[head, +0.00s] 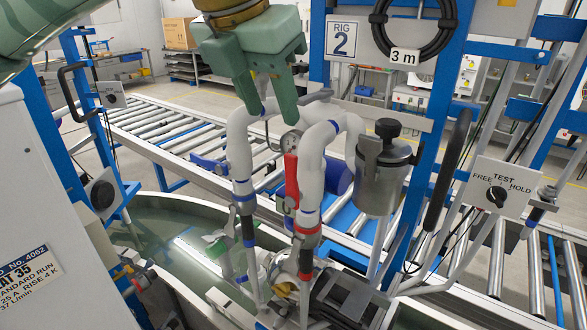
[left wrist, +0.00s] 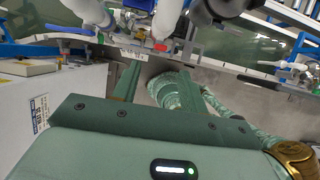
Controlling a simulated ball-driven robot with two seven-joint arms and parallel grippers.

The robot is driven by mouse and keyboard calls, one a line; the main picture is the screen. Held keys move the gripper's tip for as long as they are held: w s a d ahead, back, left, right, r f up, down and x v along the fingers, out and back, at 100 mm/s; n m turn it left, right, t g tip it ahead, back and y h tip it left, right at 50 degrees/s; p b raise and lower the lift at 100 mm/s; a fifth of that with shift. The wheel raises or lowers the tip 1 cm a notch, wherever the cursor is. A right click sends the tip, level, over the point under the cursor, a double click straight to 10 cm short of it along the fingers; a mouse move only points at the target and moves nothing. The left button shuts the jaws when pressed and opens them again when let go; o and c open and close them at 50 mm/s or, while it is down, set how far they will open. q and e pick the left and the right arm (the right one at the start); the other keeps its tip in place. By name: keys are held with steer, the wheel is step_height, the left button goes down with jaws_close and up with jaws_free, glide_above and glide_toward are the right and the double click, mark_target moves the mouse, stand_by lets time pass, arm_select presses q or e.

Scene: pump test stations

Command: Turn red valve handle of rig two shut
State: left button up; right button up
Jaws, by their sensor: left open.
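The red valve handle (head: 291,181) stands upright along the front white pipe of rig two, above a red collar. A small red part, probably the same handle's end, shows in the left wrist view (left wrist: 160,47). My left gripper (head: 276,88) is green and open, with nothing between its fingers. It hangs above the white pipes, up and slightly left of the red handle and apart from it in the picture. In the left wrist view its fingers (left wrist: 158,84) point up toward the pipes. My right gripper is not in view.
A blue valve handle (head: 208,165) sticks out left of the neighbouring pipe. A metal canister (head: 383,178) with a black knob stands right of the red handle. The RIG 2 sign (head: 341,41) hangs behind. A water tank (head: 170,240) and a roller conveyor (head: 165,125) lie around the rig.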

mark_target(294, 170)
arm_select(q)
steer(key=p+x, duration=0.1)
steer(key=x, duration=1.2)
steer(key=shift+d+f, duration=0.1)
steer(key=shift+f, duration=0.15)
jaws_close()
